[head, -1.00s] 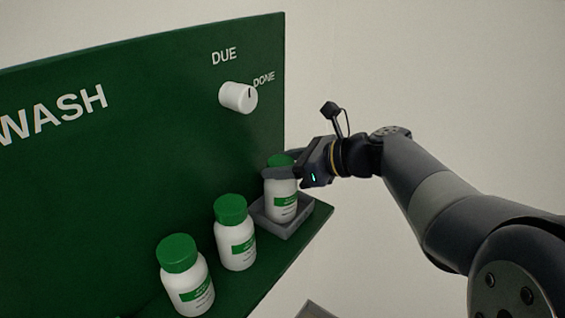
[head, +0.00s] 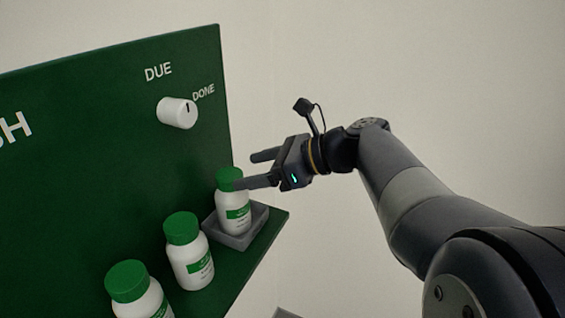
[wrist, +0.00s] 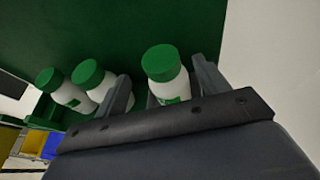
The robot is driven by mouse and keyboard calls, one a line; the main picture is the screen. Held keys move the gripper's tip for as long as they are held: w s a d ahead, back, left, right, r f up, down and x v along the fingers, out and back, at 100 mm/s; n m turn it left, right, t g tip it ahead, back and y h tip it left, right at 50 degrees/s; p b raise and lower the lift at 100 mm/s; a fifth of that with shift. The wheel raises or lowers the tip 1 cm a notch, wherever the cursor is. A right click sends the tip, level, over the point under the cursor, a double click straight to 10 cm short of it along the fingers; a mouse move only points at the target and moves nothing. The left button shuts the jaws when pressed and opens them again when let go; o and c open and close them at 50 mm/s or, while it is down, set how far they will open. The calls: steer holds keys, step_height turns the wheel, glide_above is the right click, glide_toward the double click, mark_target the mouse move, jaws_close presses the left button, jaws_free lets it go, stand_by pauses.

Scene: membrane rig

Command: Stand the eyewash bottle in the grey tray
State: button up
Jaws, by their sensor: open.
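A white eyewash bottle with a green cap and green label (head: 232,212) stands upright in the grey tray (head: 243,241) at the right end of the green shelf. The same bottle shows in the wrist view (wrist: 165,75), ahead of and between my fingers. My gripper (head: 252,170) is open and empty, its fingers apart. One finger passes in front of the bottle's cap in the head view, and I cannot tell whether it touches. The tray is hidden in the wrist view.
Two similar bottles stand on the shelf to the left, a nearer one (head: 140,292) and a middle one (head: 189,254). A white knob (head: 178,113) points toward DONE on the green panel (head: 90,150). The space right of the shelf is clear.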

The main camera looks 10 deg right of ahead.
steer(key=v, duration=0.6)
steer(key=shift+o, duration=0.3)
steer(key=shift+r, duration=0.1)
